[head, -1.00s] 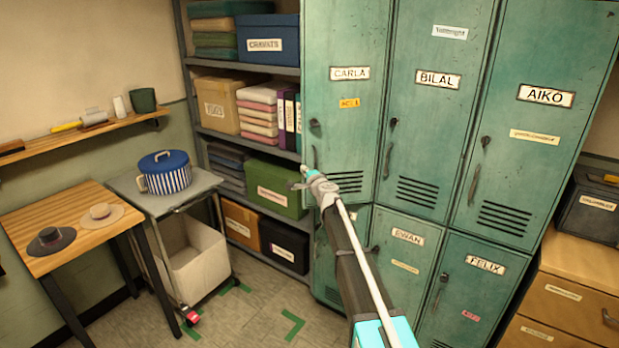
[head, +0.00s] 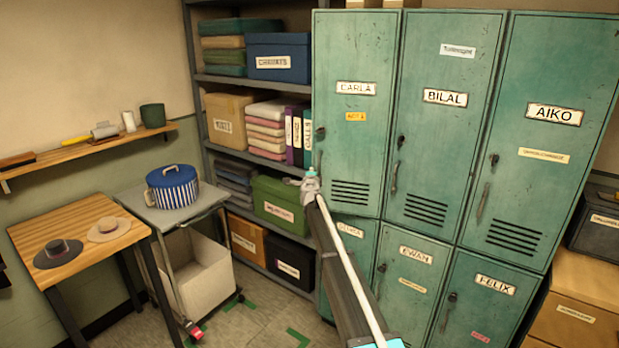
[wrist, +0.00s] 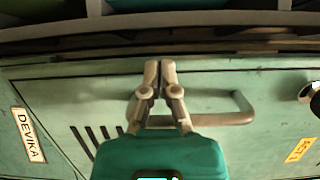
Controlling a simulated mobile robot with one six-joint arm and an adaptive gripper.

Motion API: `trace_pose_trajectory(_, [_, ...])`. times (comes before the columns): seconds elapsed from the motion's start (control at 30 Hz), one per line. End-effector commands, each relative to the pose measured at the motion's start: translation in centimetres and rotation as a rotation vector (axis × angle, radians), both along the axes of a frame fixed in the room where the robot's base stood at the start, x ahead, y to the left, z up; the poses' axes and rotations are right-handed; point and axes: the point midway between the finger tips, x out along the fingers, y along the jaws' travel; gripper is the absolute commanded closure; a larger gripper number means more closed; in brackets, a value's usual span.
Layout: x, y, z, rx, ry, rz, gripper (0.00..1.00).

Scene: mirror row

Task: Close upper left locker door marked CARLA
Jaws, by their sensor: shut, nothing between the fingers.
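The CARLA door (head: 352,130) is the green upper left locker door, with a white CARLA label (head: 356,88) and a small yellow tag. It stands flush or nearly flush with the BILAL door beside it; whether it is fully shut I cannot tell. My gripper (head: 311,176) is shut and empty at the door's left edge, low on the door. In the wrist view my gripper (wrist: 160,68) lies over the green door face (wrist: 90,95), beside the door's handle (wrist: 238,108) and not holding it. Contact with the door is unclear.
The BILAL door (head: 437,130) and AIKO door (head: 550,140) look shut. The lower DEVIKA door (head: 355,250) is partly behind my arm. A shelf with boxes (head: 280,205) stands close on the left of the lockers. A trolley with a striped pot (head: 172,187) stands further left.

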Motion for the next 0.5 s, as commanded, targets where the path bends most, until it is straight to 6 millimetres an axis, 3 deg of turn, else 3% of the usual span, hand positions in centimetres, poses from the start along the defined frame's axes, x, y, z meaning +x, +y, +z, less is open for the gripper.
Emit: trace_pose_trajectory(0.5, [6.8, -2.3, 0.0, 0.0, 0.0, -0.104, 1.0])
